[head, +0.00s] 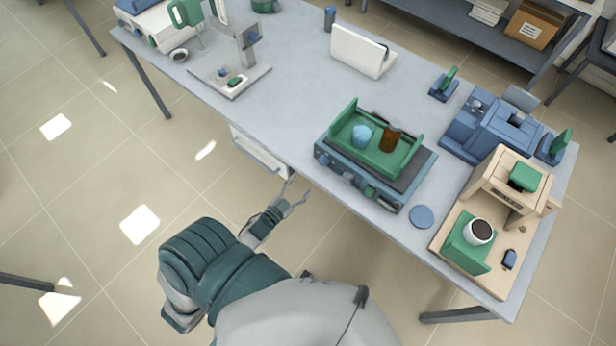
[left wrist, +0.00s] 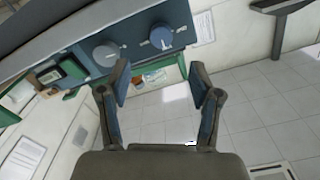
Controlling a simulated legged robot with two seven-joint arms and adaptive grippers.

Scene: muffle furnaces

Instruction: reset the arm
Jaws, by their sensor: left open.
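My left gripper (head: 293,194) is low at the near edge of the table, in front of the blue device that carries a green tray. Its two fingers are spread and nothing is between them. The left wrist view also shows the left gripper (left wrist: 160,85) with its fingers apart, the floor and wall behind them. A blue panel with two round knobs (left wrist: 161,37) is close above the fingers in that view. My right gripper is not in view.
The grey table (head: 290,85) holds a green tray (head: 410,172) with a blue cup (head: 362,136) and a brown bottle (head: 391,138). A beige furnace (head: 505,185) and a blue machine (head: 490,128) stand at the right. Open floor (head: 90,190) lies at the left.

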